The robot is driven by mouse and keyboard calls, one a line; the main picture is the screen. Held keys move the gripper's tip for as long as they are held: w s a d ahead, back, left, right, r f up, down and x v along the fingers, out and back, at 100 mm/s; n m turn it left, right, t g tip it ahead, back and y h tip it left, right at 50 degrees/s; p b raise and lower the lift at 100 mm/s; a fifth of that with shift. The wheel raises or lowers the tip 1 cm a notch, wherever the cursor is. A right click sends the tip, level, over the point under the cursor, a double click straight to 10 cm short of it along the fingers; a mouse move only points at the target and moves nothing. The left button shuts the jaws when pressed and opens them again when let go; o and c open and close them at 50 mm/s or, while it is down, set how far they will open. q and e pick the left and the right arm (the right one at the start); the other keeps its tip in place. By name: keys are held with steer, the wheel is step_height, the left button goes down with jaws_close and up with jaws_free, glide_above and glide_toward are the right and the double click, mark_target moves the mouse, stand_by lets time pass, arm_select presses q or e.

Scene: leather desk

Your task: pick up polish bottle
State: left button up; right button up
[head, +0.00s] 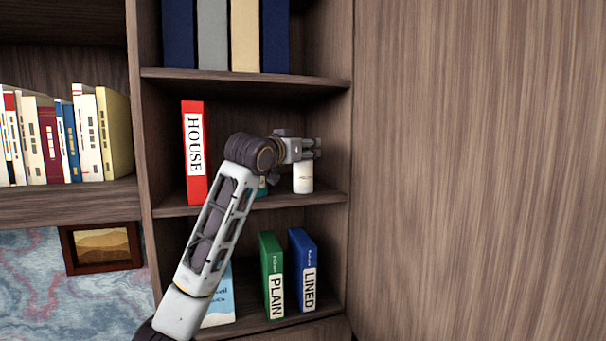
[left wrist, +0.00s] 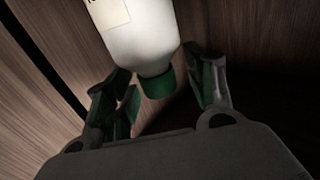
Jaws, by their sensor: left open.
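The polish bottle (head: 303,178) is white and stands upright on the middle shelf, near its right end. My left gripper (head: 311,148) is over its top and hides the cap in the head view. In the left wrist view the white bottle body (left wrist: 140,40) shows a pale label and a green cap (left wrist: 158,84). The cap lies between the spread fingers of the left gripper (left wrist: 160,92). The fingers are open, and I see a gap beside the cap on both sides. The right gripper is not in view.
A red HOUSE binder (head: 194,150) stands left on the same shelf (head: 325,197). A green object (head: 262,187) is mostly hidden behind my arm. The shelf above (head: 240,75) and the cabinet's right side wall are close. PLAIN (head: 272,275) and LINED (head: 303,270) binders stand below.

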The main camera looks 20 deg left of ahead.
arm_select(q)
jaws_close()
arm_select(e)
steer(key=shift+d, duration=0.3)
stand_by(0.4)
